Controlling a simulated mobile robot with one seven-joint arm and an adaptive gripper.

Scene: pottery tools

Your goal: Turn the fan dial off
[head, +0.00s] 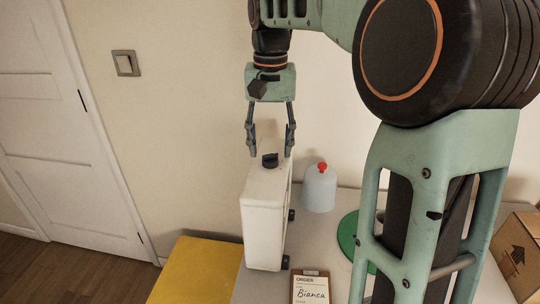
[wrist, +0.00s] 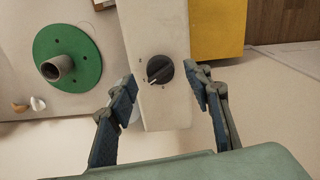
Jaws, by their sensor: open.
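The fan dial is a round black knob (head: 270,160) on the top face of a white box-like fan housing (head: 262,222), near its back end. In the wrist view the dial (wrist: 160,70) shows a pointer ridge and small marks printed around it; the marks are too small to read surely. The ridge slants toward the lower left. My gripper (head: 270,147) points down above the dial, its fingers spread to either side. In the wrist view my gripper (wrist: 164,82) is open and empty, with blue-grey finger pads on both sides of the housing. No contact with the dial is visible.
A white bottle with a red top (head: 319,188) stands right of the housing. A green disc (wrist: 68,58) with a grey tube lies on the table (wrist: 110,20). An order clipboard (head: 311,287) lies in front. A yellow surface (head: 195,270) is at left, a cardboard box (head: 517,252) at right.

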